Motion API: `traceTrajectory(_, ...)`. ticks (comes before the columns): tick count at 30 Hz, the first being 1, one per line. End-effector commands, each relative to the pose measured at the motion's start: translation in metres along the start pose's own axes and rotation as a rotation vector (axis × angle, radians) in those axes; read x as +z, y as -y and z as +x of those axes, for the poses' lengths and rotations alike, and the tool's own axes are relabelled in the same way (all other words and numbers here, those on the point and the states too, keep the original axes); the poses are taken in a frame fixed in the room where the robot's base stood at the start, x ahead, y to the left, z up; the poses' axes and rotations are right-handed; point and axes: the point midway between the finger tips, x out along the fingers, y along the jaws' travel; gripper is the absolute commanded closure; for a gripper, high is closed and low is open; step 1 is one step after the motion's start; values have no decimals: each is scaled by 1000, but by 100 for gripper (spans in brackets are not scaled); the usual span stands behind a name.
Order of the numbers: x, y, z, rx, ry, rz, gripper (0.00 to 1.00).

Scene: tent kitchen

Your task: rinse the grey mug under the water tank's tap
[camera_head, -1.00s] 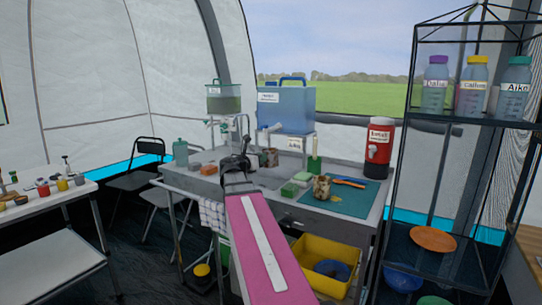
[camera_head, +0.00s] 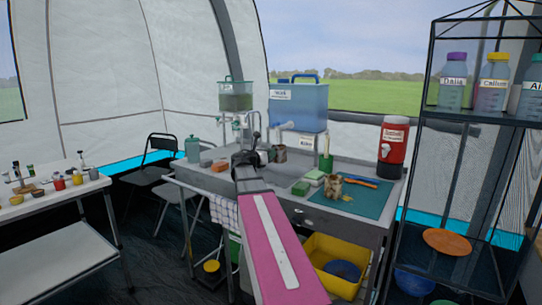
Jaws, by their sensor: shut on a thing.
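My gripper (camera_head: 250,150) is at the end of my pink arm, over the back left of the grey sink counter. It is shut on a small grey thing that looks like the grey mug (camera_head: 263,157), mostly hidden by my wrist and fingers. The blue water tank (camera_head: 305,106) stands behind on a raised stand, with a pale tap (camera_head: 276,125) at its lower left. The held thing is below and left of this tap; whether it is under the outlet I cannot tell. No running water can be made out.
A patterned mug (camera_head: 279,154) stands just right of my gripper, another (camera_head: 333,187) on the teal mat (camera_head: 362,201). A smaller green tank (camera_head: 235,97) is behind left.

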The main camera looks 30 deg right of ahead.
Motion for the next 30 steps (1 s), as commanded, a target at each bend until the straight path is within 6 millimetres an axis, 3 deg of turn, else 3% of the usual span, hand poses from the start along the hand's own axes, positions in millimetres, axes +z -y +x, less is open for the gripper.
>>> traceTrajectory(30,-8,-70,45,0,0,0,100)
